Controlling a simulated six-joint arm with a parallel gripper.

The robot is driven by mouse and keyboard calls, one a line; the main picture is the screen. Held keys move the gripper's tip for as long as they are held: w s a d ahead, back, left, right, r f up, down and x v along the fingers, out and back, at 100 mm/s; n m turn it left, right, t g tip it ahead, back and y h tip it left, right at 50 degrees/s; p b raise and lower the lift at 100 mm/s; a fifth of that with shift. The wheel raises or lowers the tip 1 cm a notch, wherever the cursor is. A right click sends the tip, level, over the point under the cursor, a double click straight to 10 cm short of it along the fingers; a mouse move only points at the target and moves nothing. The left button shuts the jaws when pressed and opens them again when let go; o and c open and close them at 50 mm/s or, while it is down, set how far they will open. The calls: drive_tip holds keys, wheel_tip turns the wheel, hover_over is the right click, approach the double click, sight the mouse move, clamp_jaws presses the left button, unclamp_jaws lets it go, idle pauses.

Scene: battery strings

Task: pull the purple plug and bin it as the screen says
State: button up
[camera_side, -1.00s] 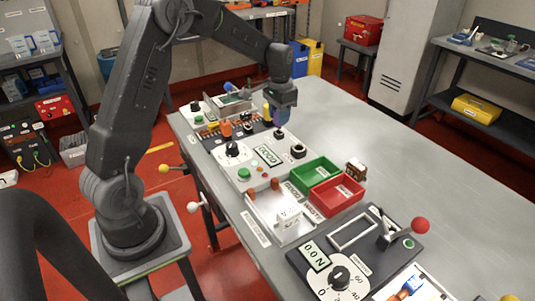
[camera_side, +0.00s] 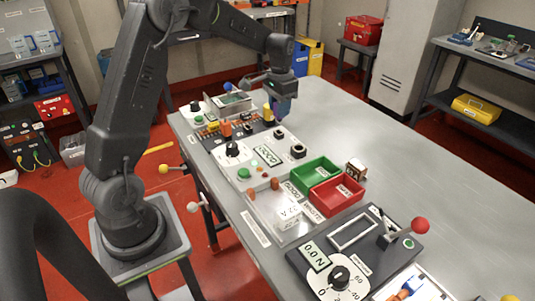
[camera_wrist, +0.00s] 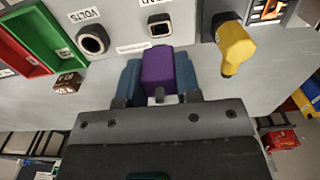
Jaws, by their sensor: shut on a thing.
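The purple plug (camera_wrist: 158,70) is between the blue fingers of my gripper (camera_wrist: 160,82) in the wrist view. My gripper is shut on it. A dark socket with a square opening (camera_wrist: 160,27) shows just beyond the plug, and the plug looks clear of it. In the side view my gripper (camera_side: 284,106) hangs over the far part of the panel, and the plug is hard to make out there. The panel's screen (camera_side: 269,155) is lit, but its characters are too small to read surely. A green bin (camera_side: 314,172) and a red bin (camera_side: 337,194) stand side by side nearer the camera.
A yellow plug (camera_wrist: 236,46) stands close to the right of my gripper in the wrist view. A round socket marked VOLTS (camera_wrist: 92,40) lies to the left. A small brown block (camera_side: 356,171) sits behind the bins. The tabletop right of the panel is clear.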

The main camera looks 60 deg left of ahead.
drive_tip(key=shift+r, duration=1.3)
drive_tip(key=s+d+r, duration=0.2)
drive_tip(key=s+d, duration=0.5)
drive_tip(key=d, duration=0.1)
hover_over(307, 182)
wheel_tip(307, 182, down, 7)
drive_tip(key=shift+d+f, duration=0.1)
drive_tip(key=shift+f, duration=1.85)
drive_tip(key=shift+f, duration=0.3)
drive_tip(key=shift+f, duration=0.35)
